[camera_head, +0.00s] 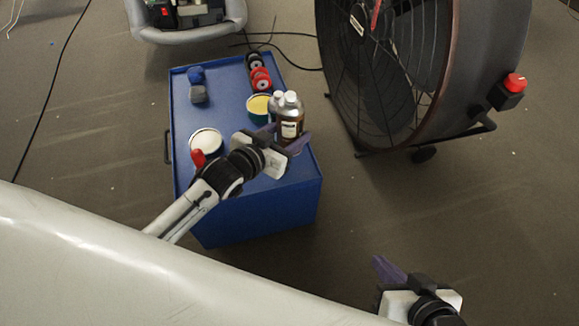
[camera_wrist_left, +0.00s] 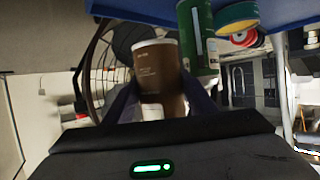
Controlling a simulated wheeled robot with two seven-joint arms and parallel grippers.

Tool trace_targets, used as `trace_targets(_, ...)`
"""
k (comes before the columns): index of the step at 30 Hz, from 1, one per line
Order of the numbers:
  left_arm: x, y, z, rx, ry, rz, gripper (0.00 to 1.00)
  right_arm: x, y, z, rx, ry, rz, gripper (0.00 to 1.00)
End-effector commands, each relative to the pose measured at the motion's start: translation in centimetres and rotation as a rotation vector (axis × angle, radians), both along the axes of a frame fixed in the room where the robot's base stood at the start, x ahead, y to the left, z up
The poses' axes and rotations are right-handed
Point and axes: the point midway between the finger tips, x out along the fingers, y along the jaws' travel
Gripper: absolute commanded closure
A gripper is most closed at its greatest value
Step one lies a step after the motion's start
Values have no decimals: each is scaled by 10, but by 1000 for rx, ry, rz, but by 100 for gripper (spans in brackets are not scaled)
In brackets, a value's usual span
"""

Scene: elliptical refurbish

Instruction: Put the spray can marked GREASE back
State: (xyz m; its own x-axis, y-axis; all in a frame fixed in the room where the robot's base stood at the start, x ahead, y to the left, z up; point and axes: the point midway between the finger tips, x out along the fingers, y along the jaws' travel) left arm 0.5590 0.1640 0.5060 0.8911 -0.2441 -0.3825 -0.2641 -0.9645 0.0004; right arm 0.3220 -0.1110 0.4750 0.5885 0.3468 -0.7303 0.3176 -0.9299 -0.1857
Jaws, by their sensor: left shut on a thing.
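In the head view, my left gripper (camera_head: 284,137) reaches over the blue cart with its purple fingers on either side of a brown can (camera_head: 291,114) with a silver top and a pale label. In the left wrist view, the brown can (camera_wrist_left: 157,72) sits between the fingers; its small lettering is too blurred to read, so I cannot tell if it says GREASE. A second container (camera_head: 277,100) with a silver top stands just behind it, mostly hidden. A green can (camera_wrist_left: 197,38) shows beside it in the wrist view. My right gripper (camera_head: 388,270) is low at the right, away from the cart.
The blue cart (camera_head: 270,205) also holds a white-topped tin (camera_head: 206,142), a yellow-topped tin (camera_head: 259,106), red and black round parts (camera_head: 260,76) and a blue-grey item (camera_head: 197,86). A large fan (camera_head: 420,75) stands close on the right. Cables cross the floor.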

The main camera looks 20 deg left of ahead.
Motion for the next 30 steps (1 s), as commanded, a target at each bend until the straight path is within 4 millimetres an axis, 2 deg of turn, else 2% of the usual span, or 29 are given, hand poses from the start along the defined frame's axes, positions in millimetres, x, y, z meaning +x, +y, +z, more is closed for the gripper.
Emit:
trace_targets(1, 0, -1, -16, -1, 0, -1, 76, 2, 3, -7, -2, 8, 16, 100)
trace_targets(4, 0, -1, -34, -2, 1, 0, 76, 2, 8, -10, -3, 23, 42, 100)
trace_targets(11, 0, 0, -52, -1, -2, 0, 76, 4, 14, -3, 27, 8, 50, 100)
trace_targets(18, 0, -1, -84, -3, -2, 0, 76, 8, 23, 6, 86, -39, 50, 100)
trace_targets(22, 0, -1, -84, -2, -3, -1, 76, 9, 25, 13, 98, -46, 50, 100)
trace_targets(29, 0, -1, -86, -2, -2, -1, 76, 9, 25, 12, 98, -46, 50, 100)
trace_targets(30, -1, 0, -89, 0, 2, 0, 48, 9, 25, 12, 99, -46, 50, 100)
